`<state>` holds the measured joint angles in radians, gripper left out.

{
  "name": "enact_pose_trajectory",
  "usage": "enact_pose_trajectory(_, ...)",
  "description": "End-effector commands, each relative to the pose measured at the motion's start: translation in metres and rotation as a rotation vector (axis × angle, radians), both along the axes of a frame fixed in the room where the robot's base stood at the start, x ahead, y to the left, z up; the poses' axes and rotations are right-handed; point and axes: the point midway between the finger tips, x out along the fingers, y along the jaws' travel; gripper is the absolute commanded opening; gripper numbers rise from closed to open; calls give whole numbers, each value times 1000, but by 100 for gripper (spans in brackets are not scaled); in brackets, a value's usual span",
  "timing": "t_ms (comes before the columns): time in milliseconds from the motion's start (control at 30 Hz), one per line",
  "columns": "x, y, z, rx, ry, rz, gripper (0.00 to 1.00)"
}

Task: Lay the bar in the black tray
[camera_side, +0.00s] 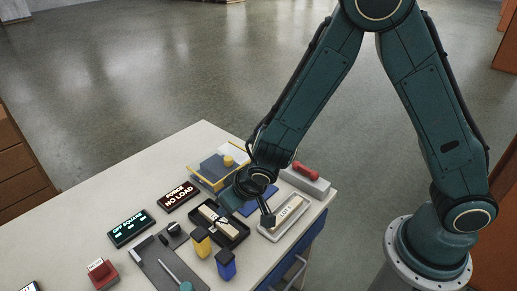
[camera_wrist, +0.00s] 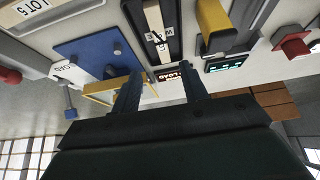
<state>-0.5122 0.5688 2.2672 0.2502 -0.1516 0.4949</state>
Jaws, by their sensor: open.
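A pale tan bar (camera_side: 222,226) lies lengthwise inside the black tray (camera_side: 240,238) in the side view. In the wrist view, the bar (camera_wrist: 154,18) also lies within the dark walls of the black tray (camera_wrist: 136,18); a small dark shape crosses its near end. My gripper (camera_wrist: 161,82) is open and empty, its two fingers apart in the wrist view, with the tray beyond their tips. In the side view the arm's end hangs over the bench by the tray, and its fingers are hard to make out.
A pale tray labelled LOT 5 (camera_side: 284,222) sits right of the black tray. Yellow (camera_side: 201,247) and blue (camera_side: 226,268) blocks stand in front. A blue plate (camera_wrist: 88,46), a yellow-framed case (camera_side: 207,176) and lit displays (camera_side: 178,197) are close by.

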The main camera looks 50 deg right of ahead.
Motion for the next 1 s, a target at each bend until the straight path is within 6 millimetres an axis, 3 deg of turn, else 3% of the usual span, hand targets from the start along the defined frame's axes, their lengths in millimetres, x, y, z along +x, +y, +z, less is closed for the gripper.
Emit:
enact_pose_trajectory(167, 0, -11, 22, 5, 0, -15, 44)
enact_pose_trajectory(467, -14, -46, 88, 19, 11, -46, 44)
enact_pose_trajectory(767, -47, -83, 150, 32, 24, -59, 44)
enact_pose_trajectory(1000, -85, -109, 191, 38, 28, -56, 44)
